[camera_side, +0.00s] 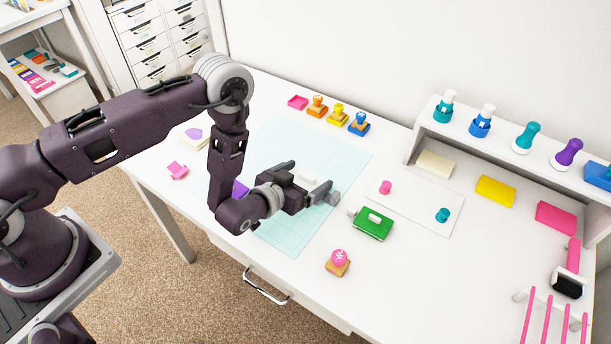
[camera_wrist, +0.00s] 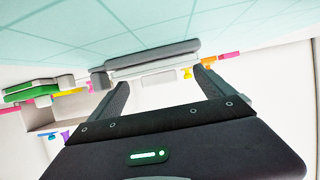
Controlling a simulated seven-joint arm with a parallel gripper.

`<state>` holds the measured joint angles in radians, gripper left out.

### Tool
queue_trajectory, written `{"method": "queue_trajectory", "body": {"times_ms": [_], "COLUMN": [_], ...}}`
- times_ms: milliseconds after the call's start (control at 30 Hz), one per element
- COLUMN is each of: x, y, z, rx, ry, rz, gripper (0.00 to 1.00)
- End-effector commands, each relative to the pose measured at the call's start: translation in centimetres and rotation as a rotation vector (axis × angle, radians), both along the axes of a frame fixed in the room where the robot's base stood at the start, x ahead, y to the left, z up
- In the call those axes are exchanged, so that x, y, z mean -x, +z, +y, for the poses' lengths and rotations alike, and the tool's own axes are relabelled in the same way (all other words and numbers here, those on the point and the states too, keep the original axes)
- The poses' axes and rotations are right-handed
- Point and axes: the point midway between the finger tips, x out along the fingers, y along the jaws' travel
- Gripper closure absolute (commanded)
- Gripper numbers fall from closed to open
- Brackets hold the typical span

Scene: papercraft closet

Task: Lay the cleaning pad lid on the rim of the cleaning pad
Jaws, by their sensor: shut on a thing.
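My gripper (camera_side: 305,180) reaches low over the pale cutting mat, its two fingers around a grey and white piece. In the wrist view, where the mat is at the top, my gripper (camera_wrist: 160,80) has a finger at each end of this piece. The layer nearer my gripper is pale, with a white grip, and looks like the cleaning pad lid (camera_wrist: 140,69). Against it on the mat side is a darker grey slab, apparently the cleaning pad (camera_wrist: 155,51). I cannot tell whether the two touch all round. My fingers hide most of both in the side view.
A green pad (camera_side: 370,227) with a white grip lies right of my gripper, and a pink-topped stamp (camera_side: 338,262) stands in front. A white sheet (camera_side: 418,207) holds two small stamps. Several stamps line the back. The cutting mat (camera_side: 290,235) is bare in front.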

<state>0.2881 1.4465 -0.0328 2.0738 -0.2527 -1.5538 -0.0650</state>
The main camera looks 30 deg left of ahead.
Motion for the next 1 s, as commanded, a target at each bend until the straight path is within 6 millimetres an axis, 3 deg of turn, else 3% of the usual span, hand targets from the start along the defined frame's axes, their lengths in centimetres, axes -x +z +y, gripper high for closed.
{"method": "queue_trajectory", "body": {"times_ms": [300,333,367,667,767,1000], "x": [0.0,0.0,0.0,0.1,1.6,7.5], "y": [-0.2,-0.2,-0.2,0.1,0.6,3.0], "z": [0.0,0.0,0.0,0.0,0.0,0.2], "rx": [0.000,0.000,0.000,0.000,0.000,-0.001], "ry": [0.000,0.000,0.000,0.000,-0.002,-0.004], "rz": [0.000,0.000,0.000,0.000,0.004,0.006], "gripper": [0.45,0.04,0.00,0.00,0.00,0.00]}}
